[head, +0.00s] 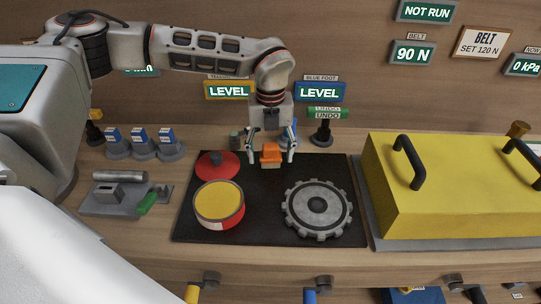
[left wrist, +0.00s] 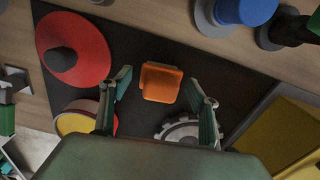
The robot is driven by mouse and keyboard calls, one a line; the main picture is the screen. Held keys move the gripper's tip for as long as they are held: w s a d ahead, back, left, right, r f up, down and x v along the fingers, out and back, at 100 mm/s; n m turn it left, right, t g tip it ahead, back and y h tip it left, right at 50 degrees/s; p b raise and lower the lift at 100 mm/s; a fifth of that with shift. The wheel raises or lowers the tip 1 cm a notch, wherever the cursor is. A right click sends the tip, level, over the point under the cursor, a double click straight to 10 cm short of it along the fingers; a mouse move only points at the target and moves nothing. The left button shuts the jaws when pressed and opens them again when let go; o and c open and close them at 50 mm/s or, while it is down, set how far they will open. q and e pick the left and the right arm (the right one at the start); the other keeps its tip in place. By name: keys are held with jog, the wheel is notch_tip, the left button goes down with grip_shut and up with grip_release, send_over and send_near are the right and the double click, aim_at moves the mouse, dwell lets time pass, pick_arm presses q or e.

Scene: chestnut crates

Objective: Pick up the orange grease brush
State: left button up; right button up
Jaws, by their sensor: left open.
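The orange grease brush (head: 271,154) stands or lies near the back of the black mat (head: 264,235); only its orange block shows clearly. It also shows in the left wrist view (left wrist: 161,82), between the fingers and a little beyond their tips. My left gripper (head: 271,158) points down over it, open, with one finger on each side. In the left wrist view the left gripper (left wrist: 162,88) shows green-lined fingers apart from the orange block, with nothing held. My right gripper is not in view.
On the mat are a red lid (head: 217,164), a yellow-topped red tin (head: 219,203) and a grey gear (head: 317,208). A large yellow cover (head: 450,190) with black handles stands right. Small blue-white boxes (head: 138,137) and a grey tool tray (head: 110,202) lie left.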

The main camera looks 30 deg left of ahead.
aim_at(271, 146)
pick_arm(q)
jog(key=shift+c, duration=0.3)
jog(key=c, duration=1.2)
jog(key=shift+r, duration=0.1)
notch_tip(271, 146, up, 20)
jog(key=shift+f+p, duration=0.1)
jog(key=shift+p, duration=0.25)
jog(key=o, duration=0.6)
jog(key=c, duration=0.4)
